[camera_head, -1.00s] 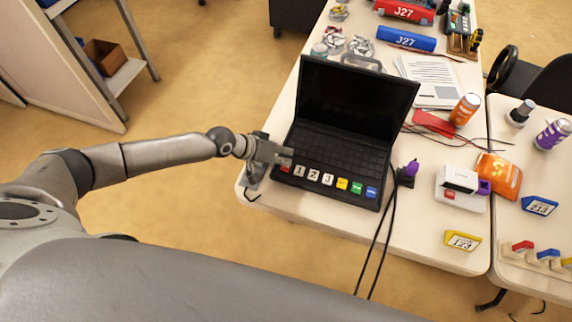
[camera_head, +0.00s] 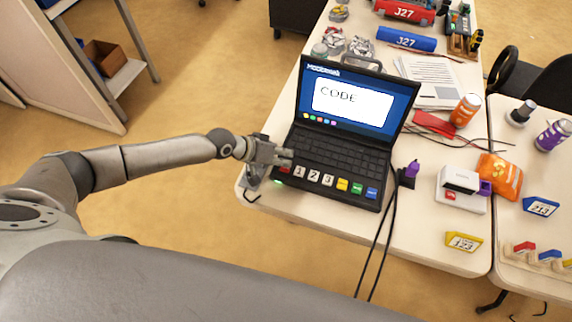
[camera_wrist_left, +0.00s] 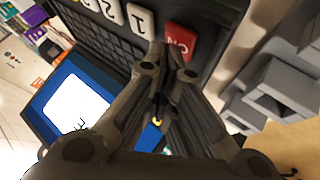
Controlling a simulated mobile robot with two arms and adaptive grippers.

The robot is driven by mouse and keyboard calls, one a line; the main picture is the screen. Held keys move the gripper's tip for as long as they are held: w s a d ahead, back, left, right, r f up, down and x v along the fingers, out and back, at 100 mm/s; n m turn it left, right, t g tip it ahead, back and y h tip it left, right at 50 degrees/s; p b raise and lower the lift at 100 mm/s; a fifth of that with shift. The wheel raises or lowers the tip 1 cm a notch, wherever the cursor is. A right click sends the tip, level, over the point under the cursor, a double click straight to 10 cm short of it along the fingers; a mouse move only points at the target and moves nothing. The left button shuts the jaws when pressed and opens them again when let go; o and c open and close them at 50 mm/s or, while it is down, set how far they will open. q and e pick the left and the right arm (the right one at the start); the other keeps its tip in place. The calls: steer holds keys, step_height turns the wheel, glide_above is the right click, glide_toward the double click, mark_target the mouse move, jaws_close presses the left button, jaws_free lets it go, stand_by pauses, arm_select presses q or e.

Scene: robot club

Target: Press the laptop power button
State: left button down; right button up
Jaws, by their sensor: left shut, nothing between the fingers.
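The black laptop (camera_head: 335,165) stands open on the table. Its screen (camera_head: 350,105) is lit blue with a white panel reading "CODE". The red power button (camera_head: 285,169), marked "ON" in the left wrist view (camera_wrist_left: 180,42), is at the left end of the row of large keys. My left gripper (camera_head: 287,157) is shut and empty. Its fingertips (camera_wrist_left: 170,48) are at the red button's edge; I cannot tell whether they touch it. My right gripper is not in view.
Black cables (camera_head: 388,225) hang over the table's front edge. A white box (camera_head: 460,185), an orange packet (camera_head: 500,175), an orange can (camera_head: 465,109) and a yellow number sign (camera_head: 463,241) stand to the right. Papers (camera_head: 430,80) lie behind. The front right tabletop has free room.

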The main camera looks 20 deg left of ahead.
arm_select(q)
steer(key=shift+r+p, duration=0.55)
steer(key=shift+r, duration=0.2)
step_height(320, 180, up, 6)
steer(key=p, duration=0.5)
steer(key=shift+s+d, duration=0.1)
